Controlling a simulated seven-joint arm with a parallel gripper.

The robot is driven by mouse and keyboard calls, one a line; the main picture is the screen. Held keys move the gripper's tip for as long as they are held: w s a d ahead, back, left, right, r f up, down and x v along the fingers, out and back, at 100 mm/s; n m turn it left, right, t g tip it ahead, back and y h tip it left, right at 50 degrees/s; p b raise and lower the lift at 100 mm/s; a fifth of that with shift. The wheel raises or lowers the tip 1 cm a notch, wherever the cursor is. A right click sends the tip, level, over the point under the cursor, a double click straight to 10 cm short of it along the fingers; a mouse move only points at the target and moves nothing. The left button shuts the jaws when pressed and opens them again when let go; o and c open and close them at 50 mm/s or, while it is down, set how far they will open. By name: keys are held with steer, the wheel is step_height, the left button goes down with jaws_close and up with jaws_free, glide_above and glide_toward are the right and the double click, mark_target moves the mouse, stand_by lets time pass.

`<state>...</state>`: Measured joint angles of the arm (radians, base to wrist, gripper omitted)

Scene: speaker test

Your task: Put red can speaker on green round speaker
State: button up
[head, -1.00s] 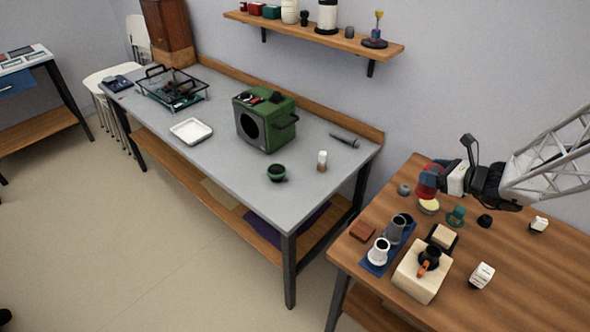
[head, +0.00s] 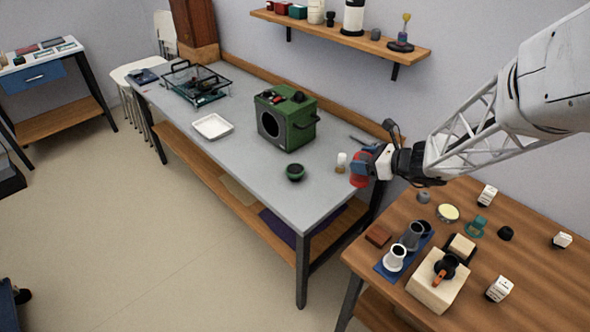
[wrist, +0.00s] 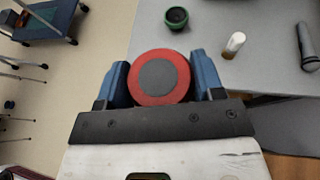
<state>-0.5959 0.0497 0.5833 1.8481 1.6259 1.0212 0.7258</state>
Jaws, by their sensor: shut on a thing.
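The red can speaker (head: 358,179) is between the fingers of my gripper (head: 366,166), held in the air near the right end of the grey table. In the wrist view, the red can speaker (wrist: 161,96) shows its round grey face and red rim, with the two blue fingers of my gripper (wrist: 160,76) shut on its sides. The green round speaker (head: 295,172), a small green cup shape with a dark top, stands on the grey table to the left of my gripper. It also shows in the wrist view (wrist: 176,18), beyond the held can.
A large green box speaker (head: 288,118) stands behind the green round speaker. A white tray (head: 213,126) lies to its left. A small white-topped cylinder (head: 341,162) and a microphone (wrist: 306,46) are to its right. The table front beside the green round speaker is clear.

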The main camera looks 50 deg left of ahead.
steer(key=s+a+n+g, duration=0.2)
steer(key=s+a, duration=0.8)
steer(key=a, duration=0.1)
steer(key=shift+g+h, duration=0.3)
steer(key=shift+g, duration=0.1)
steer(key=f, duration=0.3)
steer(key=s+f, duration=0.1)
steer(key=f, duration=0.1)
steer(key=shift+a, duration=0.35)
steer(key=shift+w+a, duration=0.1)
steer(key=shift+w, duration=0.05)
steer(key=w+a+f, duration=0.1)
steer(key=w+a, duration=0.7)
steer(key=a, duration=0.5)
steer(key=shift+w+f, duration=0.25)
steer(key=shift+w, duration=0.15)
steer(key=shift+f, duration=0.1)
steer(key=shift+f, duration=1.65)
steer(key=shift+f, duration=0.15)
